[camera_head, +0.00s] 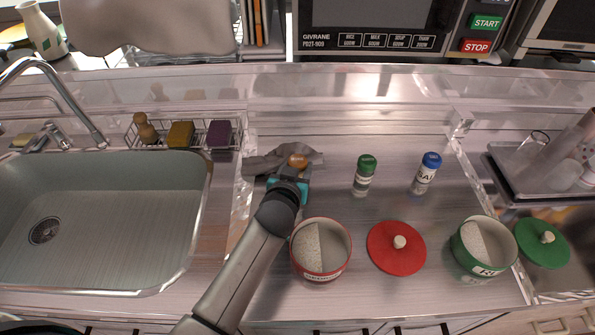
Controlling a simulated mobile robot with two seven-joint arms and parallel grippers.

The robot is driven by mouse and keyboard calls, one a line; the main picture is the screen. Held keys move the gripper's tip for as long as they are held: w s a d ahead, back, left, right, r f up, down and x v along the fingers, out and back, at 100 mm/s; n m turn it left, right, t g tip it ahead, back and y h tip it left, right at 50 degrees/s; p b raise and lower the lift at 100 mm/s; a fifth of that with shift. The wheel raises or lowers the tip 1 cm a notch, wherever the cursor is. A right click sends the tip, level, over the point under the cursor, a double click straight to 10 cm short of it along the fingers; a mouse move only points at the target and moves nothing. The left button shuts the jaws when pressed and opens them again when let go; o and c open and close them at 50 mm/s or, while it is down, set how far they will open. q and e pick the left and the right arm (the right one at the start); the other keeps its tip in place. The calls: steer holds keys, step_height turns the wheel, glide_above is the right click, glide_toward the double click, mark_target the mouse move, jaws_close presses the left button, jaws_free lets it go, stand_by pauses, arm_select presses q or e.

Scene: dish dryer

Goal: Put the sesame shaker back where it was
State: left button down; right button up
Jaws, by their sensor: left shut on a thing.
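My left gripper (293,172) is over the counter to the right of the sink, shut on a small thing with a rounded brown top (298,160). This looks like the sesame shaker, but its body and label are hidden by the gripper. I cannot tell whether its base touches the counter. A green-capped shaker (364,176) and a blue-capped shaker (426,174) stand upright to the right, apart from the gripper. My right gripper is not in view.
An open red bowl (341,240) stands close in front of the gripper, beside a red lid (411,250). A green bowl (505,233) and green lid (553,252) are at the right. The sink (120,225) is left. Counter between gripper and green-capped shaker is clear.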

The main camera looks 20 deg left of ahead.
arm_select(q)
steer(key=shift+f, duration=0.25)
steer(key=shift+f, duration=0.15)
steer(key=shift+c, duration=1.4)
jaws_free()
steer(key=shift+r, duration=0.25)
steer(key=shift+s+r, duration=0.1)
steer(key=shift+s, duration=0.1)
steer(key=p+v, duration=0.3)
steer(key=v, duration=0.8)
steer(key=shift+s, duration=0.25)
